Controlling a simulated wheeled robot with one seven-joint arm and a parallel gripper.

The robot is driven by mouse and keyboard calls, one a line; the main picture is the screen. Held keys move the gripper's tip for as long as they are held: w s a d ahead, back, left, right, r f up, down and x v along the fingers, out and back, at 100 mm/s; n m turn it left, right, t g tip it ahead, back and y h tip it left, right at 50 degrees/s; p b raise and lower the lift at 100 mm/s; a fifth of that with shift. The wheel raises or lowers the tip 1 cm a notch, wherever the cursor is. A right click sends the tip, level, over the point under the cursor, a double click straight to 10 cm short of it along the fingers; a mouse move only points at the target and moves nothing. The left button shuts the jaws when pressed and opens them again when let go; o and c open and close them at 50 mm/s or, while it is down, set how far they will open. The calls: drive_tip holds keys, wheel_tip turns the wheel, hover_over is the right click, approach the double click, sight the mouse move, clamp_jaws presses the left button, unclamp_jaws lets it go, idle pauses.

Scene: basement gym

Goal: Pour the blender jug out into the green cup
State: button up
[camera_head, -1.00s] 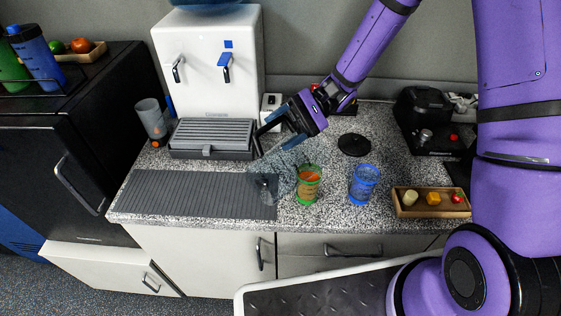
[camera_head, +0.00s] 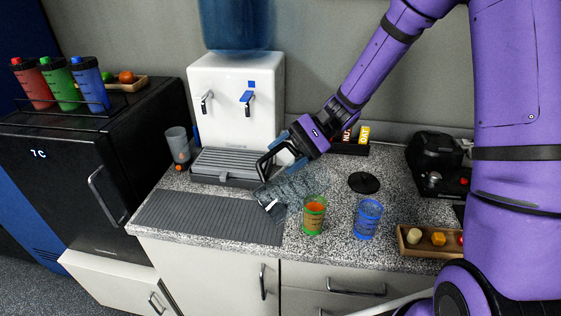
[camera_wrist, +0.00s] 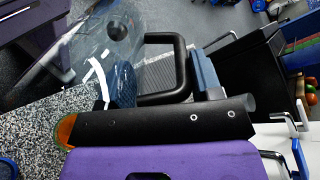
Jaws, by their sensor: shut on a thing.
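The clear blender jug (camera_head: 292,187) is tilted well over, just left of and partly behind the green cup (camera_head: 313,222). My gripper (camera_head: 284,150) is shut on the jug's black handle (camera_head: 263,168). The wrist view shows the jug (camera_wrist: 88,50) and its handle (camera_wrist: 183,68) close up. The green cup stands upright on the counter with orange contents inside; part of the orange shows at the lower left of the wrist view (camera_wrist: 65,131). The jug's walls look clear, and I cannot tell whether anything is left in it.
A blue cup (camera_head: 368,220) stands right of the green cup. A wooden tray (camera_head: 425,249) with small food pieces is at the right front. A black round lid (camera_head: 364,182) lies behind. A grey ribbed mat (camera_head: 210,217) covers the left counter, with a water dispenser (camera_head: 235,110) behind.

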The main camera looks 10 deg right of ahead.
sight(269, 155)
drive_tip(key=shift+s+a+r+t+h, duration=0.15)
drive_tip(key=shift+s+a+r+h, duration=0.05)
drive_tip(key=shift+a+r+h, duration=0.2)
drive_tip(key=shift+s+a+r+t+h, duration=0.15)
drive_tip(key=shift+a+r+h, duration=0.15)
drive_tip(key=shift+a+h, duration=0.2)
drive_tip(key=h, duration=0.1)
drive_tip(key=a+r+t+h, duration=0.1)
drive_tip(key=shift+s+a+h, duration=0.15)
drive_tip(key=shift+s+h, duration=0.15)
drive_tip(key=shift+h, duration=0.1)
drive_tip(key=shift+s+a+t+h, duration=0.1)
drive_tip(key=shift+a+t+h, duration=0.15)
drive_tip(key=shift+h, duration=0.25)
drive_tip(key=h, duration=0.1)
drive_tip(key=t+h, duration=0.1)
drive_tip(key=h, duration=0.1)
drive_tip(key=shift+s+a+f+t, duration=0.1)
drive_tip(key=shift+a+f+t, duration=0.15)
drive_tip(key=shift+f+t, duration=0.1)
drive_tip(key=shift+d+f+t+h, duration=0.2)
drive_tip(key=shift+f+t+h, duration=0.25)
drive_tip(key=shift+f+h, duration=0.55)
drive_tip(key=shift+d+f+t+h, duration=0.15)
drive_tip(key=shift+f+t+h, duration=0.3)
drive_tip(key=shift+h, duration=0.95)
drive_tip(key=shift+f, duration=0.1)
